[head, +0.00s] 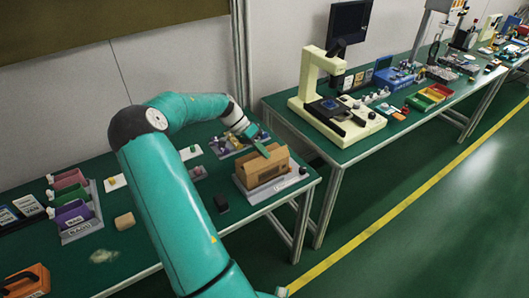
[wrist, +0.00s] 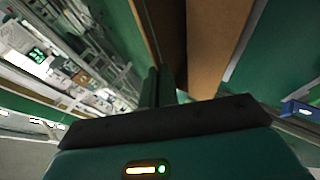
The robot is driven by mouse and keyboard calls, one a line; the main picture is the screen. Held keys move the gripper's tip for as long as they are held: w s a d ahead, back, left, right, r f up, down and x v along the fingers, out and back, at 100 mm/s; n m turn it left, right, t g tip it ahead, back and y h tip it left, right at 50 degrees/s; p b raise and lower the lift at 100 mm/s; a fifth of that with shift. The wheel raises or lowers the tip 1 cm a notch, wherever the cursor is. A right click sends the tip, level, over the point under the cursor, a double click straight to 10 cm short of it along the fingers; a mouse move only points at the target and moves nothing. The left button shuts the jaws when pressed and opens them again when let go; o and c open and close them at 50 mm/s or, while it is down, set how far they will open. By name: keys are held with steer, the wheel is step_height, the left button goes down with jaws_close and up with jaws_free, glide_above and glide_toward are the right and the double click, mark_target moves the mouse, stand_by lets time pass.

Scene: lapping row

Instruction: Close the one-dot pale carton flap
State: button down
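A tan carton (head: 266,168) stands on a grey base at the right end of the near green bench. Its upper flaps are too small to tell apart, and I see no dot marking. My gripper (head: 262,148) is at the carton's top edge, reaching in from behind and left. I cannot tell if it touches. In the wrist view, brown carton panels (wrist: 215,40) fill the upper middle, just beyond the dark finger parts (wrist: 160,88). The finger gap is not clear there.
A small black block (head: 221,203) lies left of the carton, and a tan cylinder (head: 125,221) is farther left. Colored bins (head: 72,198) stand at the left. A cream microscope-like stand (head: 325,95) is on the neighboring bench, beyond a gap.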

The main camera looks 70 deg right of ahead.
steer(key=g+y, duration=0.1)
steer(key=w+d+f+n+g+y, duration=0.1)
steer(key=g, duration=0.1)
steer(key=shift+f+g, duration=0.3)
steer(key=shift+y, duration=0.3)
steer(key=c, duration=1.6)
jaws_free()
steer(key=shift+c, duration=0.2)
steer(key=shift+w+f, duration=0.1)
